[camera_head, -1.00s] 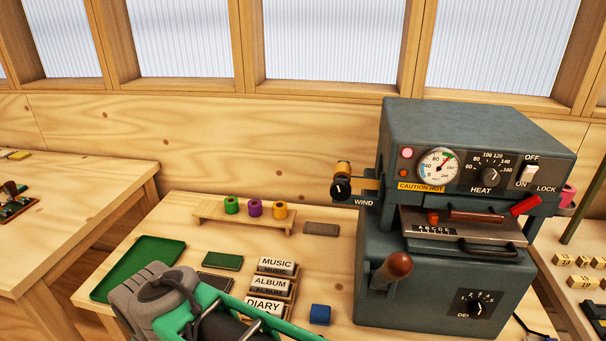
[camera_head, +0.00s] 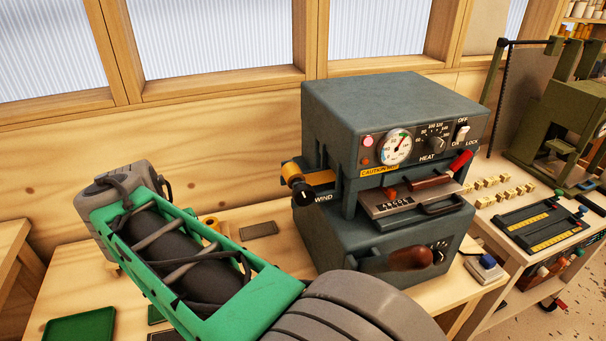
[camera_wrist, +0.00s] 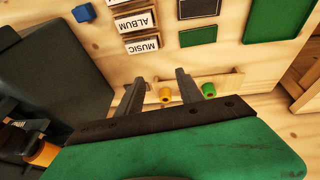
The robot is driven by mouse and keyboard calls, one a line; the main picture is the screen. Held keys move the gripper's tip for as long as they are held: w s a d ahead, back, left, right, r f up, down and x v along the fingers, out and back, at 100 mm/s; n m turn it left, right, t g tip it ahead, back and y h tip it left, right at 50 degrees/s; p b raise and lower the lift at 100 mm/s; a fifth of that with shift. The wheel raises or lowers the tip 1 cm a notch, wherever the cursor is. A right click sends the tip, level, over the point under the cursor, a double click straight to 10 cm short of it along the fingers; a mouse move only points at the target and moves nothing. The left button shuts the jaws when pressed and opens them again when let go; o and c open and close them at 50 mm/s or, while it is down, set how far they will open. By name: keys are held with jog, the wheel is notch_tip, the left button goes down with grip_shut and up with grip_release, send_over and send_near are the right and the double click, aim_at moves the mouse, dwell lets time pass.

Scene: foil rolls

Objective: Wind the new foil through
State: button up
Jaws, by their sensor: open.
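The grey foil press (camera_head: 350,100) stands on the bench with a gold foil roll (camera_head: 320,178) on its left side. The dark WIND knob (camera_head: 303,193) sits just in front of that roll. The gold roll also shows at the lower left of the wrist view (camera_wrist: 43,153). My gripper (camera_wrist: 160,78) is open and empty, its two fingers apart above the bench near the small wooden roll rack. On the rack are a yellow roll (camera_wrist: 165,95) and a green roll (camera_wrist: 208,90). A purple roll is not visible now. In the head view my arm hides most of the rack.
A red-brown handle (camera_head: 410,257) sticks out from the press front. Another bench with brass type (camera_head: 500,188) stands to the right.

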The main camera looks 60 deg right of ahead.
jog(key=s+d+r+m+g+h+p, duration=0.15)
jog(key=s+d+r+m, duration=0.25)
jog(key=d+r+m, duration=0.5)
notch_tip(320, 180, up, 6)
jog(key=m+g+y+p, duration=0.2)
jog(key=m+g+p, duration=0.2)
jog(key=m, duration=0.6)
send_over(303, 186)
jog(key=w+a, duration=0.2)
jog(key=b+x, duration=0.4)
jog(key=x, duration=0.3)
jog(key=shift+r, duration=0.1)
jog(key=shift+s+d+f, duration=0.1)
jog(key=shift+d+f, duration=0.05)
jog(key=shift+f, duration=0.05)
grip_shut()
